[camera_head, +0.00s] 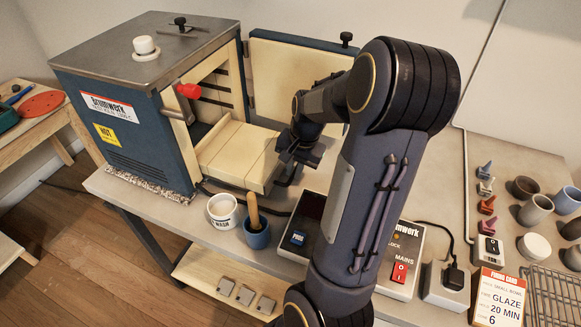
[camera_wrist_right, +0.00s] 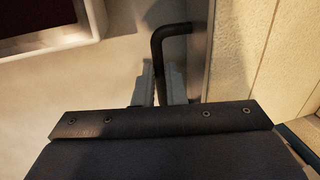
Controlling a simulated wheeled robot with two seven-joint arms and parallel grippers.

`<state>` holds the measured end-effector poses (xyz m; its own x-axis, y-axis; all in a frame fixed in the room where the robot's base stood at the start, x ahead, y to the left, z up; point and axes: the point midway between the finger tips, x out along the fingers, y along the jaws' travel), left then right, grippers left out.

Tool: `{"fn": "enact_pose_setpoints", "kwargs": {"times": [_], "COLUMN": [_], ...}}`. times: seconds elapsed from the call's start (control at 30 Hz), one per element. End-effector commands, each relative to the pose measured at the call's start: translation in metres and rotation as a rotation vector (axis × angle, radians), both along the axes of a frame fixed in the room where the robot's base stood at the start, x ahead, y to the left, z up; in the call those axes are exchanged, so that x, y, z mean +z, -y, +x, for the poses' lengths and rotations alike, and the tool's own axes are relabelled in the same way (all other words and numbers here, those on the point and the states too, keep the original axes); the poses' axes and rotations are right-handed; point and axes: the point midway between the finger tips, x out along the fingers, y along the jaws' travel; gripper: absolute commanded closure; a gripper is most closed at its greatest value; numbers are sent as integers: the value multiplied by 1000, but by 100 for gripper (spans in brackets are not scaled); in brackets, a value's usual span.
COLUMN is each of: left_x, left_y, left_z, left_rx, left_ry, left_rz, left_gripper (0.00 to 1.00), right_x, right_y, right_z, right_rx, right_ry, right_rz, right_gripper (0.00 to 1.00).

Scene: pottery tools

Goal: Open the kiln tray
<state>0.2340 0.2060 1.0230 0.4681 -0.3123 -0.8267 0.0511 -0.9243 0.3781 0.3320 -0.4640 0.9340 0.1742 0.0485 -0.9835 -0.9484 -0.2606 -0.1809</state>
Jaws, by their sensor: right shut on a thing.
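The blue kiln (camera_head: 130,120) stands at the back left with its cream-lined door (camera_head: 285,75) swung open. The cream kiln tray (camera_head: 235,150) sticks out of the kiln's mouth over the table. My right gripper (camera_head: 290,165) is at the tray's right, outer end. In the wrist view the right gripper (camera_wrist_right: 160,88) is shut on the tray's bent black handle (camera_wrist_right: 172,32), with a finger on each side of it. The tray's slab (camera_wrist_right: 270,60) shows on the right there. The tray's inner end is hidden inside the kiln. My left gripper is out of view.
A white WASH pot (camera_head: 223,210) and a blue cup with a wooden-handled tool (camera_head: 256,232) stand in front of the tray. A control box (camera_head: 402,270) with a red switch is partly behind my arm. Small pots (camera_head: 536,210) stand at the right.

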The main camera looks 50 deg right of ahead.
Motion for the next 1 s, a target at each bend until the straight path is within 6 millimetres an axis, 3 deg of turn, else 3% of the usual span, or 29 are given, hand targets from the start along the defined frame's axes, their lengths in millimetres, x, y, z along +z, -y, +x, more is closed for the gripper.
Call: {"fn": "enact_pose_setpoints", "kwargs": {"times": [0.1,0.13,0.3,0.67,1.0], "left_x": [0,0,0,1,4], "left_y": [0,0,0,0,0], "left_z": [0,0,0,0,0], "left_rx": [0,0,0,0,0], "left_ry": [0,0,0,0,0], "left_rz": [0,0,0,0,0], "left_gripper": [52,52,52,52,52], "right_x": [1,1,1,8,62], "right_y": [0,1,0,1,4], "right_z": [0,0,1,0,-9], "right_rx": [0,0,0,0,0], "right_ry": [1,1,1,2,5], "right_rz": [-1,-1,-1,-1,-3], "right_gripper": [100,88,67,67,67]}}
